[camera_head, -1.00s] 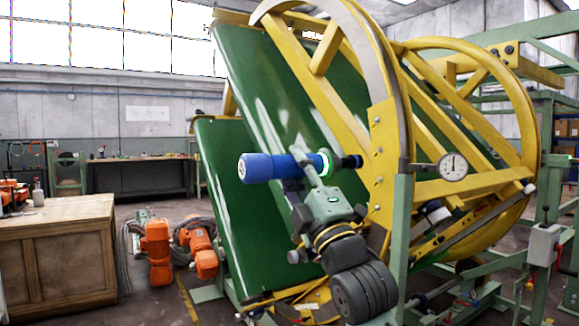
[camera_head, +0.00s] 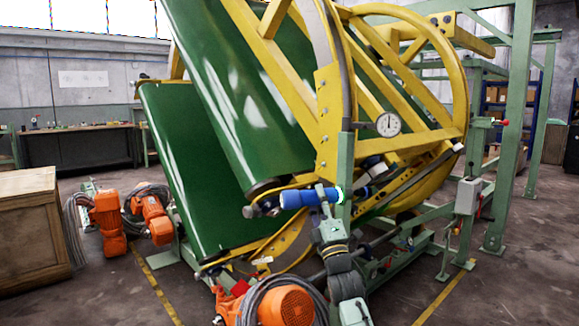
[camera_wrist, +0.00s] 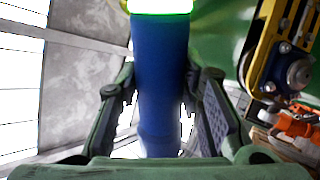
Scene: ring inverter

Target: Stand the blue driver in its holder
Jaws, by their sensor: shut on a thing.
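The blue driver (camera_head: 299,198) is a thick blue cylinder with a glowing green-white ring near one end. In the head view it lies roughly level in my gripper (camera_head: 326,195), in front of the green and yellow machine. In the wrist view the driver (camera_wrist: 160,85) runs up between the two fingers of my gripper (camera_wrist: 162,105), its lit green band at the top edge. The fingers are on either side of it. I cannot make out the driver's holder in either view.
The ring inverter (camera_head: 322,120), with yellow rings and green panels, fills the middle. A wooden cabinet (camera_head: 30,235) is at left, a workbench (camera_head: 80,128) behind.

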